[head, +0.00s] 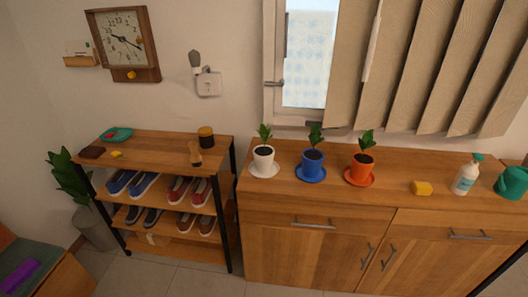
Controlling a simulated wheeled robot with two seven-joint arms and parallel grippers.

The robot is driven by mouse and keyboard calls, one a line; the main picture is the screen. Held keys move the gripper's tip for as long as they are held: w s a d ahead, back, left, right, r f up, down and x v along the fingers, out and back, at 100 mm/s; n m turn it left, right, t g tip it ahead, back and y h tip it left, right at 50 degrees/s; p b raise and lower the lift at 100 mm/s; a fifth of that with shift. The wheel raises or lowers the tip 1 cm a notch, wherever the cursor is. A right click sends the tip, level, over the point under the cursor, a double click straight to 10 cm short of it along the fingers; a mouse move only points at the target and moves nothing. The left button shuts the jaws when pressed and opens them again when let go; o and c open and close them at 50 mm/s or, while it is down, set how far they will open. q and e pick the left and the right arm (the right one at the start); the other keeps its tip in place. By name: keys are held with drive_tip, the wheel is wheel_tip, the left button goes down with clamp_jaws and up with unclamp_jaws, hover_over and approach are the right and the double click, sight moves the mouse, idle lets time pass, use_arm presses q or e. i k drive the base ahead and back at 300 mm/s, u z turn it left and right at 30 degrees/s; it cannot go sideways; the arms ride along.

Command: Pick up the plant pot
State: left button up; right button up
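Three small potted plants stand upright in a row on the wooden cabinet top. The white pot (263,160) is on the left on a white saucer (264,173). The blue pot (312,164) is in the middle on a blue saucer (311,177). A larger grey pot (97,231) with a leafy plant stands on the floor at far left, partly hidden by the shoe rack. Neither of my grippers is in view.
A yellow sponge (421,188), a spray bottle (466,176) and a green watering can (513,183) stand right of the pots. The cabinet (290,243) meets the window wall behind. A shoe rack (155,148) stands to its left.

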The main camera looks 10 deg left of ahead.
sight(263, 155)
drive_tip(key=k, duration=0.6)
drive_tip(key=z, duration=0.7)
drive_tip(key=i, duration=1.2)
drive_tip(key=u, duration=0.05)
